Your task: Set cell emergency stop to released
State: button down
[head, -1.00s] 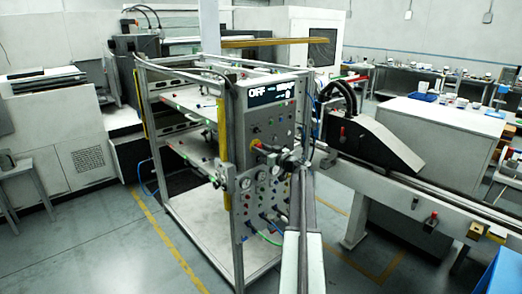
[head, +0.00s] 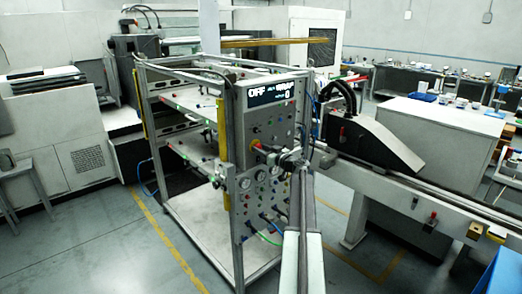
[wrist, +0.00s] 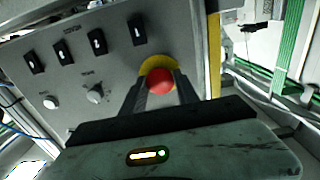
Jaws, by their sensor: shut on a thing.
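The emergency stop is a red mushroom button (wrist: 160,81) on a yellow collar (wrist: 158,63), set in the grey control panel (wrist: 100,65) in the wrist view. My gripper (wrist: 160,92) is shut on the red button, one dark finger on each side of it. In the head view my gripper (head: 272,150) reaches the panel at the yellow collar (head: 255,144), and the button is mostly hidden there. The panel display (head: 273,92) shows "OFF" and other text that is hard to read. Whether the button is pressed in or out I cannot tell.
Several black switches (wrist: 97,42) and two pale knobs (wrist: 95,94) sit left of the button in the wrist view. Gauges (head: 262,178) and hoses lie below the button in the head view. A conveyor rail (head: 430,200) runs to the right. Floor at left is clear.

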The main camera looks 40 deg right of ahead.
jog(key=shift+s+f, duration=0.1)
jog(key=shift+s, duration=0.75)
jog(key=c, duration=0.9)
grip_release()
jog(key=shift+s, duration=0.2)
jog(key=s, duration=0.7)
jog(key=shift+s+a, duration=0.25)
jog(key=shift+a, duration=0.1)
